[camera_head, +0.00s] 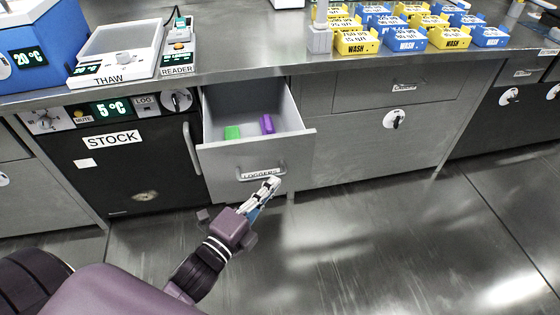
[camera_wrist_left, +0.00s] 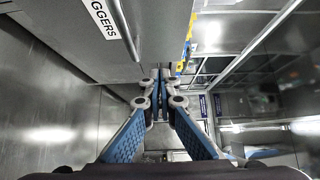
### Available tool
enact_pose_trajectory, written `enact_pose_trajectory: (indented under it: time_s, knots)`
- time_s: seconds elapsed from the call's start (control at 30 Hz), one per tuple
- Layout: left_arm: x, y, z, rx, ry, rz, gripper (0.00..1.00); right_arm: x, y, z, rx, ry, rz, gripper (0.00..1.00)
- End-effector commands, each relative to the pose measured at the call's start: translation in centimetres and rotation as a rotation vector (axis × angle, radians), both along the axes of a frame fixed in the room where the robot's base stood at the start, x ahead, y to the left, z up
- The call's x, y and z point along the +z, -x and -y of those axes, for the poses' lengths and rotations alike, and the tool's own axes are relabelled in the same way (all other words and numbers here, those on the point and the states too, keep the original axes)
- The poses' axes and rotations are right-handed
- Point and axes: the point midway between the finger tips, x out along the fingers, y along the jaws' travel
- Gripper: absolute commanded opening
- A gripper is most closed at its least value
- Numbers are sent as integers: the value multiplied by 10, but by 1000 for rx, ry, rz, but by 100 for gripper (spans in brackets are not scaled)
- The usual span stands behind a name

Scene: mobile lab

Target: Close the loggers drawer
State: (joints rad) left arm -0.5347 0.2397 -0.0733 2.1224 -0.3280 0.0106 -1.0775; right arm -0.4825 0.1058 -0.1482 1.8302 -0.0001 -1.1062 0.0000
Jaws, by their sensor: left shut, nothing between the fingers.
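The loggers drawer (camera_head: 222,160) stands pulled out below the steel counter, with a bar handle and a "LOGGERS" label on its grey front. A green item (camera_head: 232,132) and a purple item (camera_head: 267,124) lie inside it. My left gripper (camera_head: 274,182) is shut and empty, with its fingertips at the drawer front just below the right end of the handle. In the left wrist view the shut fingertips (camera_wrist_left: 161,72) point at the drawer front (camera_wrist_left: 70,45), beside the handle and label. I cannot tell whether they touch it. My right gripper is not in view.
A black stock unit (camera_head: 140,165) with a vertical handle is left of the drawer. Closed grey cabinets (camera_head: 360,150) are on the right. The counter holds a thaw plate (camera_head: 115,50), a reader (camera_head: 178,50) and several yellow and blue bins (camera_head: 405,40). The floor in front is clear.

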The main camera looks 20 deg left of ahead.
Motion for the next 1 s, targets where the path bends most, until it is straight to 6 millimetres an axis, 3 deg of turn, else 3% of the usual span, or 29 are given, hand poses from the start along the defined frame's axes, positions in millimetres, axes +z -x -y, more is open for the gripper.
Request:
enact_pose_trajectory:
  time_s: [0.3, 0.5, 1.0]
  knots:
    - [0, -58, 10, -1, -2, 2, 0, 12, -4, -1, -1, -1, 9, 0]
    - [-1, -79, -7, 0, -1, -1, 0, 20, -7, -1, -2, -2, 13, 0]
    - [-1, -86, -12, 0, 2, -2, 0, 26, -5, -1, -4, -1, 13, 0]
